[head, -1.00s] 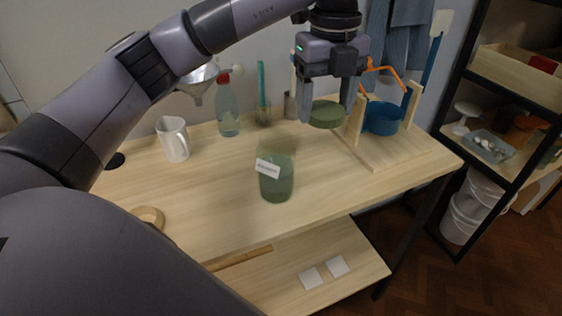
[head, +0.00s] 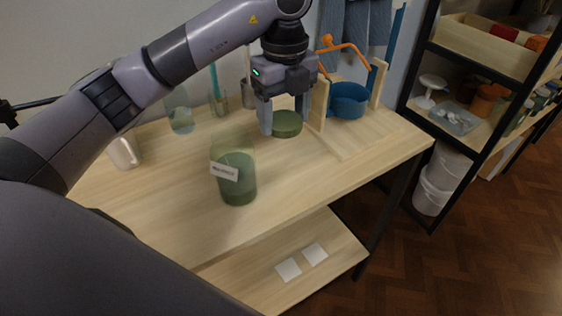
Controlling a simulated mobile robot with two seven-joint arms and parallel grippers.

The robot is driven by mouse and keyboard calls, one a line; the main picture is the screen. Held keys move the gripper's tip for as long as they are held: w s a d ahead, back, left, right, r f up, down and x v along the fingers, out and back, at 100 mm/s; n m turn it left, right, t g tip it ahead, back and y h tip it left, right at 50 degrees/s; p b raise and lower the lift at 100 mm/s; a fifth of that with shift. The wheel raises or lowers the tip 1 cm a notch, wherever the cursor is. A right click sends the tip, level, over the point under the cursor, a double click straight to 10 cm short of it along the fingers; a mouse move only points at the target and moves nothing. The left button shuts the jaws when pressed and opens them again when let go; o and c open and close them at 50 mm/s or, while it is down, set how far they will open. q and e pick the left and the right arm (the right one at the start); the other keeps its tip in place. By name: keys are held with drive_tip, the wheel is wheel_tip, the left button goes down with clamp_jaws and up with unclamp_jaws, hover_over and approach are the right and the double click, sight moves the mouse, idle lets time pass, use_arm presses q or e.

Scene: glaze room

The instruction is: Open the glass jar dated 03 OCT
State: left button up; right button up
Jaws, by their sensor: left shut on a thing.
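The glass jar (head: 238,186) stands upright on the wooden table, with green contents in its lower part. Its white label (head: 224,171) is tilted and its text is too blurred to read. No lid sits on the jar. My left gripper (head: 285,119) is shut on a round green lid (head: 287,127), behind and to the right of the jar. I cannot tell whether the lid touches the tabletop. My right gripper is not in view.
A wooden stand (head: 318,107) with a blue pot (head: 348,101) and an orange bar is close right of the lid. A white mug (head: 124,153) and a clear bottle (head: 180,119) stand left. The table's front right (head: 320,178) is clear. A black-framed shelf stands right.

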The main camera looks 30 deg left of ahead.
sight(284, 171)
use_arm(q)
wheel_tip(284, 171, down, 11)
drive_tip(key=shift+f, duration=0.15)
idle(0.4)
drive_tip(key=shift+f, duration=0.15)
drive_tip(key=o, duration=1.2)
drive_tip(key=shift+c, duration=0.2)
wheel_tip(284, 171, up, 11)
drive_tip(key=shift+f, duration=0.1)
drive_tip(key=shift+r, duration=0.75)
